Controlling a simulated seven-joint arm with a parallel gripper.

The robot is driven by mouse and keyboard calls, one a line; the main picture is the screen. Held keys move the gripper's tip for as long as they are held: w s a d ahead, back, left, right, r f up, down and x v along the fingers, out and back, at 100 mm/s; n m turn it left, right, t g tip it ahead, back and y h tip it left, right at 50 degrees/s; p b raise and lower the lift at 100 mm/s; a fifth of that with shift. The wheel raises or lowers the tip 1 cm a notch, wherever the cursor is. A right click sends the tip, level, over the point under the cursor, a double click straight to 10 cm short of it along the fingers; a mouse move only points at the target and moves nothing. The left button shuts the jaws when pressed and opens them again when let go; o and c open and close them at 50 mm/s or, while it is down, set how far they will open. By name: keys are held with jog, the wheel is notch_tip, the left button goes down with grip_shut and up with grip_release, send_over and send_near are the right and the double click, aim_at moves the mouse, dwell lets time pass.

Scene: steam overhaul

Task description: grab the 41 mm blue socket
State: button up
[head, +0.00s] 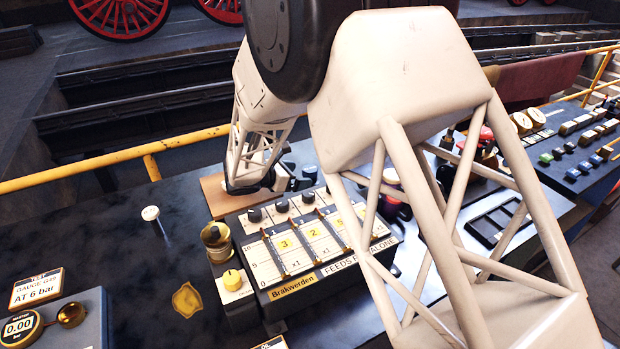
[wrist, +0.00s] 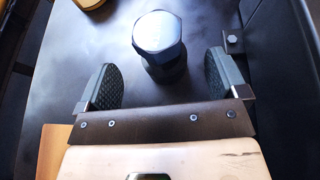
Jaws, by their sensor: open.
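A dark blue piece with a six-sided top (wrist: 157,32) stands upright on the dark bench in the wrist view. It looks like the blue socket, but no size marking is readable. My gripper (wrist: 163,74) is open, with one ribbed pad on each side and the piece between them, slightly beyond the pads' middle. A gap shows on both sides; neither pad appears to touch it. In the head view my gripper (head: 268,180) is low over the bench, behind the lever box. Dark blue pieces (head: 310,172) show beside it; I cannot tell which one is between the pads.
The lever box (head: 310,245) with knobs stands in front of my gripper. A wooden board (head: 214,196) lies by it. A yellow railing (head: 110,160) runs behind the bench. A black tray (head: 495,222) lies at right.

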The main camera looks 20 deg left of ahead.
aim_at(311, 175)
jog(key=shift+x, duration=2.6)
jog(key=shift+r, duration=0.1)
jog(key=c, duration=1.3)
